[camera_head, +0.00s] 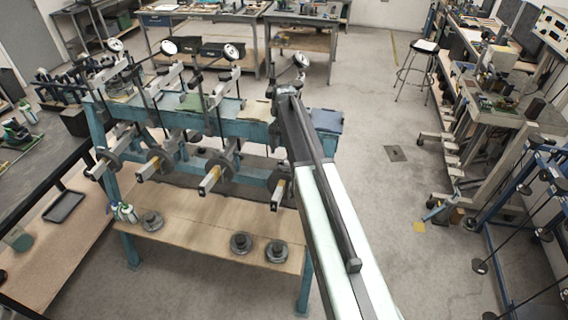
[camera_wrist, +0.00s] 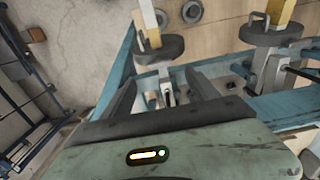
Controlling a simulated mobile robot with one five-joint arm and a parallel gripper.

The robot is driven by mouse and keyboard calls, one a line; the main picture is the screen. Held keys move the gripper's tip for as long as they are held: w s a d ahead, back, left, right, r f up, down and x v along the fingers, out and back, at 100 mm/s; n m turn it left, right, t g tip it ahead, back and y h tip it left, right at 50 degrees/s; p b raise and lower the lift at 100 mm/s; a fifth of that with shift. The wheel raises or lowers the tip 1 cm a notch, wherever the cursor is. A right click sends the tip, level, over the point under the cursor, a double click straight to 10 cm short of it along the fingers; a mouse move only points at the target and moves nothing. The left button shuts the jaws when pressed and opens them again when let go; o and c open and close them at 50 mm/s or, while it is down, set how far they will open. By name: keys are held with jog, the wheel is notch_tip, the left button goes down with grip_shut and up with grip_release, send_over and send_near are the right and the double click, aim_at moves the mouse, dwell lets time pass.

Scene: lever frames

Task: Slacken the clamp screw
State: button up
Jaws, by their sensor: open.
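A blue lever frame (camera_head: 240,128) stands left of centre in the head view, with several metal lever bars sticking out of its front. The nearest bar (camera_head: 276,196) has a yellow part and a dark round weight on it; in the wrist view a bar with a dark weight (camera_wrist: 160,49) lies just beyond my fingers. My gripper (camera_wrist: 163,90) is open. Its two dark fingers point at the frame on either side of a small metal part (camera_wrist: 153,98). I cannot tell whether that part is the clamp screw.
Loose weights (camera_head: 241,243) and small bottles (camera_head: 125,212) sit on the frame's wooden lower shelf. Dial gauges (camera_head: 231,52) stand above the frame. A dark bench (camera_head: 45,150) is at left and a stool (camera_head: 418,62) at the back right. The floor right of my arm is partly clear.

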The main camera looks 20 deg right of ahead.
aim_at(284, 166)
notch_tip(284, 166, down, 8)
jog(key=b, duration=0.8)
jog(key=shift+s+r, duration=0.1)
jog(key=c, duration=1.4)
jog(key=shift+o, duration=0.2)
